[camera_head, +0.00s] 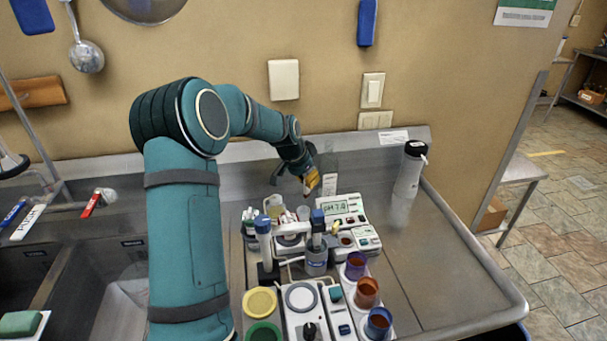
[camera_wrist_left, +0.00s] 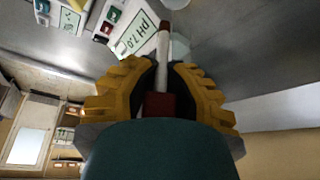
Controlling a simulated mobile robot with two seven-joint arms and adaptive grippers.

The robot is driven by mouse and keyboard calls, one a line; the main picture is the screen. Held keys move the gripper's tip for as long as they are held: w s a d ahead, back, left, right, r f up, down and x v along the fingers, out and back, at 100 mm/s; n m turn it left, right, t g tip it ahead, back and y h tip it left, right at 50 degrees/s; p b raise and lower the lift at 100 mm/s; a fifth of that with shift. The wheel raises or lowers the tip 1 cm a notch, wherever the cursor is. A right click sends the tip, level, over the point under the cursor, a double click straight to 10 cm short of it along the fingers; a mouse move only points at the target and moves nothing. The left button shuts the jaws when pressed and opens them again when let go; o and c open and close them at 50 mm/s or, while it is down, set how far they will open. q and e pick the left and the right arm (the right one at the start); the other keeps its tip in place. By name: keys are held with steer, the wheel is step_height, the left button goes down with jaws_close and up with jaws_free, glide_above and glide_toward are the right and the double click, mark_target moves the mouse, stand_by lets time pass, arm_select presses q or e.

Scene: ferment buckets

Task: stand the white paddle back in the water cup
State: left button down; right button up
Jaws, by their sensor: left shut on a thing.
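My left gripper (camera_head: 311,182) has yellow fingers and hangs above the back of the crowded bench, close to the back wall of the counter. In the left wrist view the gripper (camera_wrist_left: 160,92) is shut on the white paddle (camera_wrist_left: 164,47), which shows as a slim white rod with a dark red part between the fingers. The rod's far end points toward the pH 7.0 meter. A small pale cup (camera_head: 303,212) stands below the gripper among the instruments; I cannot tell for sure that it is the water cup. My right gripper is not in view.
The white meter (camera_head: 336,207) reads pH 7.0. Purple, orange and blue cups (camera_head: 366,291) with dark contents stand at the front right. A white bottle (camera_head: 410,170) with a black cap stands at the back right. The steel counter (camera_head: 440,270) is clear on the right.

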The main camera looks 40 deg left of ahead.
arm_select(q)
steer(key=shift+s+a+f+b, duration=0.1)
steer(key=shift+a+f+b, duration=0.1)
steer(key=shift+f+b, duration=1.3)
steer(key=shift+w+a+f+b, duration=0.15)
steer(key=shift+f+b, duration=0.8)
steer(key=shift+f, duration=1.1)
steer(key=shift+s+a+f+b, duration=0.15)
steer(key=shift+a+f+b, duration=0.1)
steer(key=shift+f+b, duration=1.25)
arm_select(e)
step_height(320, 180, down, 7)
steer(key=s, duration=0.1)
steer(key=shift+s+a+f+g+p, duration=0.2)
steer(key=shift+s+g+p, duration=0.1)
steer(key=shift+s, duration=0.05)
arm_select(q)
steer(key=shift+f, duration=0.2)
steer(key=shift+c, duration=1.7)
jaws_free()
steer(key=shift+r, duration=0.1)
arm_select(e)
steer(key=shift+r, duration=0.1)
arm_select(q)
steer(key=shift+r+p, duration=1.65)
steer(key=shift+r, duration=1.25)
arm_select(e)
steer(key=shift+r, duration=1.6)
